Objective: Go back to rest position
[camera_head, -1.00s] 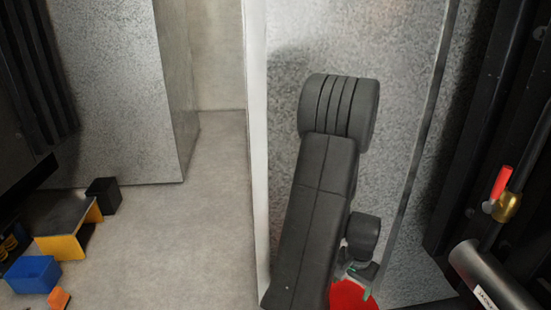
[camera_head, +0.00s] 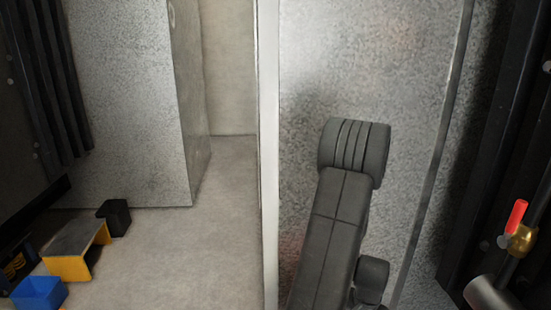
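My arm (camera_head: 335,220) rises from the bottom of the head view, with its dark links and ribbed joint in front of a grey speckled metal panel (camera_head: 400,75). A smaller part of my arm shows low on its right side, cut off by the bottom edge. My gripper's fingers are not in view, so whether they hold anything is hidden.
A pale upright edge (camera_head: 268,150) stands left of my arm. At left are a yellow step stool (camera_head: 68,266), a blue bin (camera_head: 40,292) and a black box (camera_head: 115,217). A red-handled brass valve (camera_head: 517,225) and a grey cylinder (camera_head: 487,295) are at right. Bare floor (camera_head: 190,260) lies between.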

